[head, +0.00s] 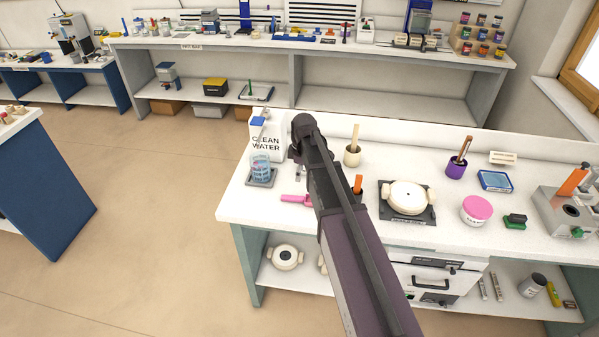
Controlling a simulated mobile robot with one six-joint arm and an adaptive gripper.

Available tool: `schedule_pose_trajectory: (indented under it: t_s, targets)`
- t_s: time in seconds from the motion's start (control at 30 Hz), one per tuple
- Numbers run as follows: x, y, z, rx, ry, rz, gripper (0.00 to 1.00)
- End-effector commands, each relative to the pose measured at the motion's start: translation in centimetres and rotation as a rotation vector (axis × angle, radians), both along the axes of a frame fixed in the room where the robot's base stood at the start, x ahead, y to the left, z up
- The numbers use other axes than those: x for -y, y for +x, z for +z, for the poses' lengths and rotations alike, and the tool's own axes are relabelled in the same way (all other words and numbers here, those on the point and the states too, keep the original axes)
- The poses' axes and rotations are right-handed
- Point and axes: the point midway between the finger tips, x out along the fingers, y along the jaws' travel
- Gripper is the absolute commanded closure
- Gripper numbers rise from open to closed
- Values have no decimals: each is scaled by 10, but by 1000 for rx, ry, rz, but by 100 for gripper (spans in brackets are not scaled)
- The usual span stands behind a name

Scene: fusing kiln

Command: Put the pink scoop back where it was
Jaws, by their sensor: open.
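The pink scoop (294,198) lies on the white worktop, left of my forearm. Its right end is hidden behind my arm. My gripper (299,174) is partly hidden by my own arm links. It points down over the worktop, behind the scoop in the picture, and is open. The scoop is not in its jaws. Whether the fingertips touch the worktop, I cannot tell.
A clean water container (265,143) and a blue-tinted clear cup on a grey tray (262,183) stand left of my gripper. The worktop's front-left corner is clear.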

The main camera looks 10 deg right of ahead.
Motion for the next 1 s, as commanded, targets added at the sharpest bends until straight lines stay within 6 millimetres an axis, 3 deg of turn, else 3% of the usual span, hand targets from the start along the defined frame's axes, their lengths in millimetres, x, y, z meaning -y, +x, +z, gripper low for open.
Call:
schedule_pose_trajectory:
  t_s: [0.3, 0.47, 0.67, 1.0]
  targets:
    - [0, -1, 0, 0, 0, -3, 36]
    - [1, -12, 0, -4, -2, -52, 36]
    - [5, -48, 0, -19, -7, -236, 36]
    - [15, -140, 0, -47, -27, -751, 36]
